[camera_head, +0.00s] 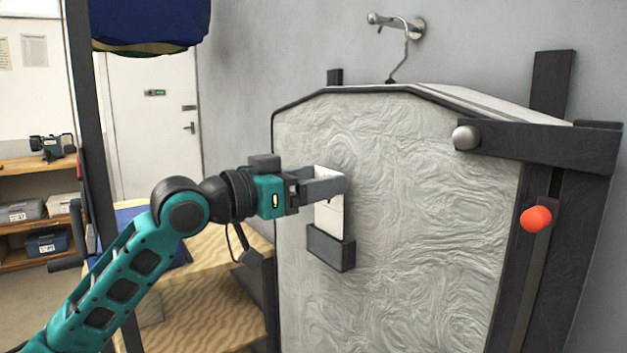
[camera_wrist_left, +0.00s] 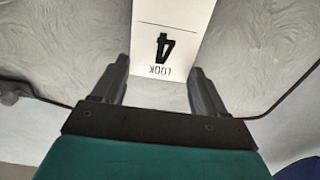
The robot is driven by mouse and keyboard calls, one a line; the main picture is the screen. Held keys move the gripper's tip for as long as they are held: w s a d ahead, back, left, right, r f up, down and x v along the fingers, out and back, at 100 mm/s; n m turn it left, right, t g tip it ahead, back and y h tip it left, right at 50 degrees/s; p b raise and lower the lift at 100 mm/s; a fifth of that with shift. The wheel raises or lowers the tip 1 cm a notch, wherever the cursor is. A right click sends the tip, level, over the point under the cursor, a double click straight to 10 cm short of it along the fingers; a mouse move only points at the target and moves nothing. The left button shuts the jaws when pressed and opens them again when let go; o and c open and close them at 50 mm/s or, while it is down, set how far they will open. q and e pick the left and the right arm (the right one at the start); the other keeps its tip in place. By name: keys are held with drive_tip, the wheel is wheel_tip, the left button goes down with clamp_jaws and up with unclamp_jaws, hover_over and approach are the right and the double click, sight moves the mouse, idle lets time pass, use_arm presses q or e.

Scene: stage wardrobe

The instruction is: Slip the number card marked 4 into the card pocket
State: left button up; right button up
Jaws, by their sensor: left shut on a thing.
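The white number card (camera_head: 330,222) hangs upright below my left gripper (camera_head: 335,184), in front of a pale swirled garment bag (camera_head: 420,200). The jaws are shut on the card's upper part. The dark card pocket (camera_head: 331,249) is on the bag right under it. The card's lower end meets the pocket's top opening; how deep it sits I cannot tell. In the left wrist view the card (camera_wrist_left: 182,14) shows a black 4 and the word LOOK, upside down, between the fingers (camera_wrist_left: 158,75). My right gripper is not in view.
A dark bar with a silver knob (camera_head: 466,138) crosses the bag's upper right, and an orange knob (camera_head: 536,219) sits lower right. A hook (camera_head: 398,60) holds the bag on top. Wooden steps (camera_head: 215,295) stand left of the bag, under my arm.

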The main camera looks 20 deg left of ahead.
use_arm(q)
drive_tip(key=shift+d+f, duration=0.1)
drive_tip(key=shift+f, duration=0.85)
drive_tip(key=shift+c, duration=0.3)
drive_tip(key=shift+f+b, duration=0.35)
drive_tip(key=shift+f, duration=0.1)
drive_tip(key=c, duration=0.3)
drive_tip(key=shift+f, duration=0.2)
drive_tip(key=shift+c, duration=0.2)
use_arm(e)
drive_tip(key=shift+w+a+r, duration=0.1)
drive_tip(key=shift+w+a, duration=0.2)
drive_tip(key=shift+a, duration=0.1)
use_arm(q)
drive_tip(key=shift+w+r, duration=0.1)
drive_tip(key=shift+r, duration=0.1)
drive_tip(key=o, duration=1.1)
drive_tip(key=shift+c, duration=0.2)
drive_tip(key=o, duration=0.4)
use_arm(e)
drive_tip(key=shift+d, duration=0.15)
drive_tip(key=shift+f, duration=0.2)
